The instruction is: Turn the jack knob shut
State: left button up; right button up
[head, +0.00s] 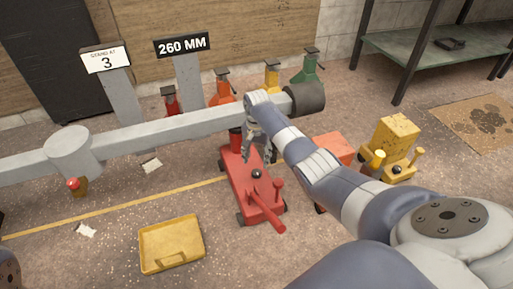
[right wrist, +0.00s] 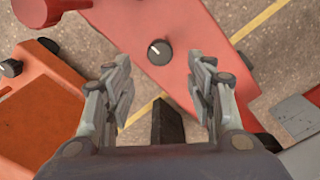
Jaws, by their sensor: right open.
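The red jack (head: 243,184) stands on the floor below the grey beam, with its handle toward me. Its round black knob (head: 257,174) is on the top face. In the right wrist view the knob (right wrist: 159,52) shows a small pale mark, on the red body (right wrist: 185,25). My right gripper (head: 262,148) points down over the jack. In its wrist view the gripper (right wrist: 160,75) is open, with the knob in line with the gap between the fingers, apparently beyond the tips. Nothing is between the fingers. My left gripper is not in view.
The grey beam (head: 180,131) crosses just beyond the gripper. An orange machine (head: 335,147) and a yellow one (head: 395,135) stand to the right, each partly close to my arm. A yellow tray (head: 171,244) lies at front left. Several small jacks line the wall.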

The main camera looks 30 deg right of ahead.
jog(key=shift+r, duration=2.2)
